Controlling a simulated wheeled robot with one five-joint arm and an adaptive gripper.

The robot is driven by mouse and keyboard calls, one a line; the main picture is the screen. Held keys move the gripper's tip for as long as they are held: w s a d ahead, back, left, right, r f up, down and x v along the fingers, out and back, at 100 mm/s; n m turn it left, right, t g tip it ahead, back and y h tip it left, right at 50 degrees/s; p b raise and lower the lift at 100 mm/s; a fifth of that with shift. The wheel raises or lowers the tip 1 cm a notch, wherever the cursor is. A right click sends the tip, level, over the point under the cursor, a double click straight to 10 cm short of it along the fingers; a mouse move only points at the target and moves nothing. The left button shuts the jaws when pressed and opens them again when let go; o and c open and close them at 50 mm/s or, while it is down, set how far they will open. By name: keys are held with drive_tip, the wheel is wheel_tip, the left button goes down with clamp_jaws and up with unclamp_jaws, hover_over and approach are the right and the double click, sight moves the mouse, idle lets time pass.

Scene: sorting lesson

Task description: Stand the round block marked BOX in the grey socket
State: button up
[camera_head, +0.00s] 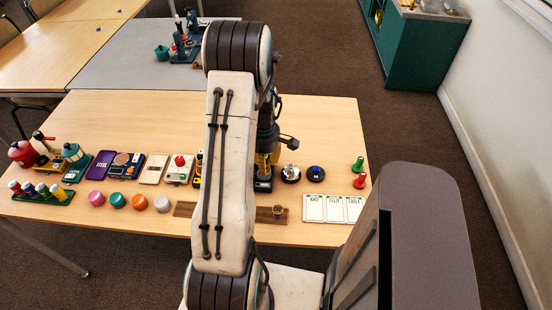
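Four small round blocks stand in a row near the table's front edge: a pink block (96,198), a teal block (117,200), an orange block (139,201) and a white block (162,204). No BOX mark is legible on any of them. I cannot pick out the grey socket for sure. A brown strip (185,209) lies right of the blocks, partly behind my arm, with a small brownish piece (279,211) at its right end. My arm rises through the middle and hides part of the table. I cannot make out my gripper's fingertips.
Left are a green rack (58,199) with several capped pegs, a purple case (101,165) and a white box with a red knob (179,169). Right are dark round bases (315,174), green (358,163) and red (360,180) pegs and white cards (333,209).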

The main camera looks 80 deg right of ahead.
drive_tip(key=shift+w+d+f+m, duration=0.45)
drive_tip(key=shift+w+f+m, duration=0.15)
drive_tip(key=shift+m, duration=0.3)
drive_tip(key=d+m, duration=0.1)
drive_tip(key=m, duration=0.3)
drive_tip(key=d+m, duration=0.1)
drive_tip(key=m, duration=0.4)
drive_tip(key=d+m+h, duration=0.1)
drive_tip(key=m, duration=0.4)
drive_tip(key=shift+w+d+f, duration=0.1)
drive_tip(key=shift+w+d, duration=0.1)
drive_tip(key=shift+f, duration=0.1)
drive_tip(key=shift+f+b, duration=1.75)
drive_tip(key=shift+f, duration=1)
drive_tip(key=shift+b, duration=0.35)
drive_tip(key=shift+f+b, duration=0.55)
drive_tip(key=shift+f, duration=0.05)
